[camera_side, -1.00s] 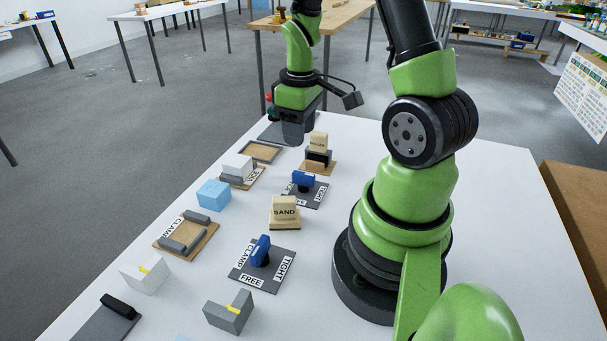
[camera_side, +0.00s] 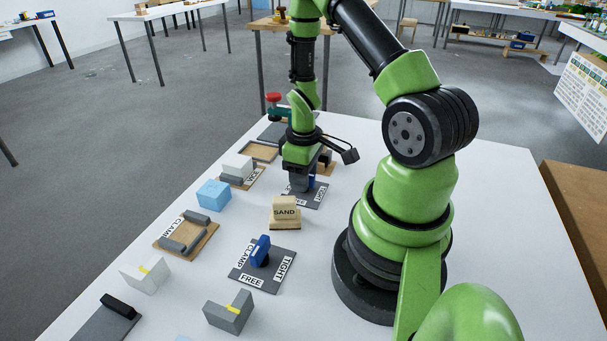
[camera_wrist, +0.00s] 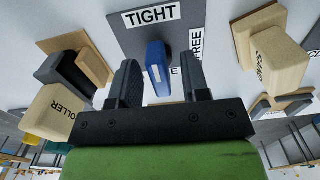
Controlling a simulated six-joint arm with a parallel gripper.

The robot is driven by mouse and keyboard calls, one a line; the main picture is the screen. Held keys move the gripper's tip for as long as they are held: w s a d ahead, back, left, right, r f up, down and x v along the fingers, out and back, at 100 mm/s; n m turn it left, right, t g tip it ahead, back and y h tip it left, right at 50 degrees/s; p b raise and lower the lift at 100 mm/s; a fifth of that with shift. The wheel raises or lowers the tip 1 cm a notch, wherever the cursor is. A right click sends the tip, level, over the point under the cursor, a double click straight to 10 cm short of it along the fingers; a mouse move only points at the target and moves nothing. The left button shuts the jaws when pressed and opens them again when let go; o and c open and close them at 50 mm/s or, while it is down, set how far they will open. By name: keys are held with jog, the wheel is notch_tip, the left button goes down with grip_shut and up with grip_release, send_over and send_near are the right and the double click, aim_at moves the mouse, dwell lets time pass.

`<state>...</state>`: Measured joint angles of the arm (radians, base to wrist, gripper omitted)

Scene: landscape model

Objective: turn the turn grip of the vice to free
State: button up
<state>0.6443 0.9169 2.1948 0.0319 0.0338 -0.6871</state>
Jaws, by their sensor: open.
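The vice's turn grip is a blue bar (camera_wrist: 157,68) on a dark plate (camera_wrist: 125,38) lettered TIGHT and FREE in the wrist view. The bar lines up roughly with TIGHT, and FREE is on its right. In the side view the grip (camera_side: 312,182) is mostly hidden behind my gripper (camera_side: 301,186). My gripper (camera_wrist: 159,70) is open, one finger on each side of the blue bar with gaps visible. The vice (camera_side: 238,172), on a wooden board, has grey jaws and a white block at them, left of the plate in the side view.
A similar blue grip (camera_side: 260,250) on a plate marked CLAMP, TIGHT and FREE stands nearer. A SAND stamp (camera_side: 285,214) stands between the plates. A light blue block (camera_side: 213,195) is by the vice.

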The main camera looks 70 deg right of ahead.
jog(key=shift+c, duration=0.2)
grip_shut()
jog(key=shift+m, duration=0.3)
jog(key=m, duration=0.3)
jog(key=shift+m, duration=0.3)
jog(key=m, duration=0.4)
jog(key=shift+m, duration=0.3)
jog(key=m, duration=0.9)
